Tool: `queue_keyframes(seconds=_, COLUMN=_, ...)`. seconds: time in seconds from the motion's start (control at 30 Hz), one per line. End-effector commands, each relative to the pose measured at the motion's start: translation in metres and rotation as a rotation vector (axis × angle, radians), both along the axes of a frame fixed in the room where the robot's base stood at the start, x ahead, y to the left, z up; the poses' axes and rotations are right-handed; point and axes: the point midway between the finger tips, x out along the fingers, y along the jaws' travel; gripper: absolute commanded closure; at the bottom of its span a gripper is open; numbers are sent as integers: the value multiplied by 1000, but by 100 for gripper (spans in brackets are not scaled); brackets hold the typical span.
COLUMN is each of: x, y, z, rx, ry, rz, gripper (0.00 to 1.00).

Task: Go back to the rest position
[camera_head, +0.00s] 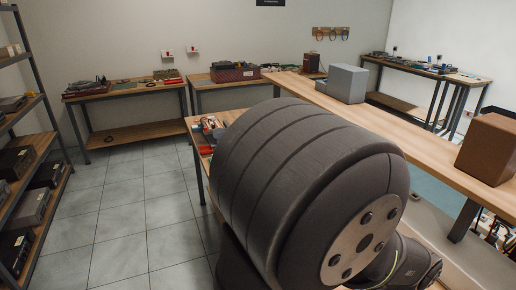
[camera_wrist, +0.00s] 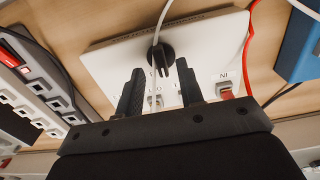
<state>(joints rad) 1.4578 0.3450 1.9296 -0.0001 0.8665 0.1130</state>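In the wrist view, my gripper (camera_wrist: 160,82) shows two black fingers standing apart, with a clear gap between them. Past the fingertips is a white panel (camera_wrist: 105,62) with printed labels, one of which reads "IN". A round black plug or knob (camera_wrist: 160,56) sits on the panel, in line with the gap; I cannot tell whether a finger touches it. A thin white cable (camera_wrist: 163,14) runs down past it and between the fingers. In the head view, my own dark arm link fills the middle and hides my gripper and the panel.
In the wrist view, a power strip (camera_wrist: 38,85) lies left, a red plug (camera_wrist: 225,92) sits at the panel's right, and a blue box (camera_wrist: 298,50) stands right. In the head view, a grey box (camera_head: 347,84) and brown box (camera_head: 489,149) stand on a long bench. Floor (camera_head: 130,215) at left is clear.

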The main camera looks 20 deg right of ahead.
Motion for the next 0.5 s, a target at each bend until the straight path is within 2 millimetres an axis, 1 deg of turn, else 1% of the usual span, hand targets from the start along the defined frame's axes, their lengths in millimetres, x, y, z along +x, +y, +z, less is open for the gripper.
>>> queue_keyframes(seconds=0.03, x=0, y=1, z=-8, rx=5, ry=1, rz=0, gripper=65)
queue_keyframes(seconds=0.2, x=0, y=0, z=-25, rx=2, ry=0, rz=0, gripper=65)
queue_keyframes(seconds=0.33, x=0, y=0, z=-30, rx=1, ry=0, rz=0, gripper=65)
queue_keyframes(seconds=0.5, x=0, y=0, z=-31, rx=0, ry=0, rz=0, gripper=65)
